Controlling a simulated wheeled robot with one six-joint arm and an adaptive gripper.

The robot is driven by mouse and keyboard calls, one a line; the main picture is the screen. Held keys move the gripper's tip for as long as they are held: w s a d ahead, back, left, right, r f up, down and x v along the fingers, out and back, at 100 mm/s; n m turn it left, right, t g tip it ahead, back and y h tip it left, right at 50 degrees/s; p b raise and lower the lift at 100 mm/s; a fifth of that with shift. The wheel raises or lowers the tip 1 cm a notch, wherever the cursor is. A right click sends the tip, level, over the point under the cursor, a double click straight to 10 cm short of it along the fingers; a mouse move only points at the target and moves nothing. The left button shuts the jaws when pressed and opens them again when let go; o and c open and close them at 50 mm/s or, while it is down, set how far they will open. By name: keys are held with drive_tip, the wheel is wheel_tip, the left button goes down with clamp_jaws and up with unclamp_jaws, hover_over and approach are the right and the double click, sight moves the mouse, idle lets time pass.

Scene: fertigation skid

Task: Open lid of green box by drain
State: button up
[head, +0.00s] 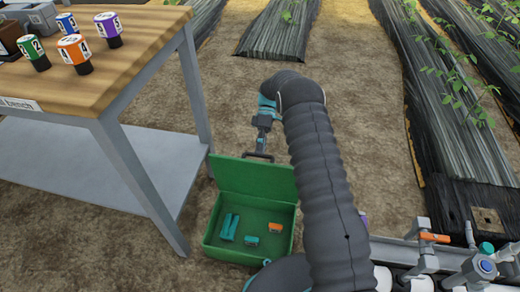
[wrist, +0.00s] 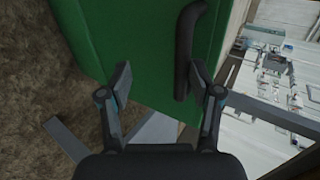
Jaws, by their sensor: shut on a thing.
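The green box (head: 211,234) stands on the soil floor beside the bench in the head view, with its inside exposed. Its green lid (head: 250,178) is raised at the back edge, and its underside faces the camera. A dark handle (head: 258,157) is at the lid's upper edge. In the wrist view the lid (wrist: 130,32) fills the upper middle, and the handle (wrist: 184,50) lies by the right fingertip. My gripper (head: 261,141) is at the handle and shut on it. The fingers (wrist: 160,80) stand well apart in the wrist view. The drain cannot be made out.
Teal pieces (head: 229,227) and an orange piece (head: 275,227) lie in the box. A wooden-topped bench (head: 90,50) with numbered bottles (head: 74,49) stands at left, its leg close to the box. Pipes and valves (head: 470,265) are at lower right. Bare soil lies behind the lid.

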drive_tip(key=shift+f, duration=0.2)
wheel_tip(320, 180, up, 10)
drive_tip(key=shift+r, duration=0.25)
idle(0.3)
idle(0.4)
